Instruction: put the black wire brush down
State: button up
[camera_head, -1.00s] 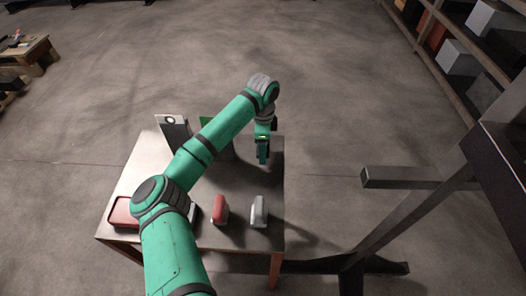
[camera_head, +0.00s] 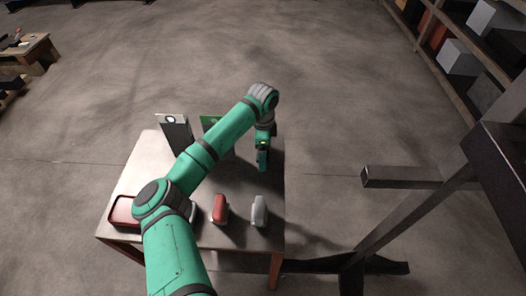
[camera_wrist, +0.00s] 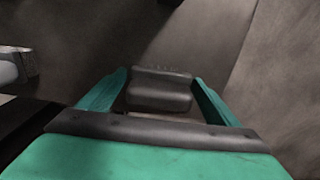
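The black wire brush (camera_wrist: 160,90) shows in the wrist view as a dark block between the two green fingers of my gripper (camera_wrist: 161,82). The fingers lie along its two sides and appear closed on it. In the head view my gripper (camera_head: 262,163) points down over the right part of the metal-topped table (camera_head: 262,185). The brush cannot be made out there. Whether the brush touches the tabletop is not clear.
A red object (camera_head: 220,209) and a pale grey object (camera_head: 259,211) stand near the table's front edge. A red tray (camera_head: 122,211) is at the left, partly behind my arm. An upright panel with a round mark (camera_head: 171,120) and a green item (camera_head: 209,121) are at the back.

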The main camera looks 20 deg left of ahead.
jog(key=r, duration=1.1)
jog(key=shift+s+a, duration=0.1)
jog(key=shift+a, duration=0.25)
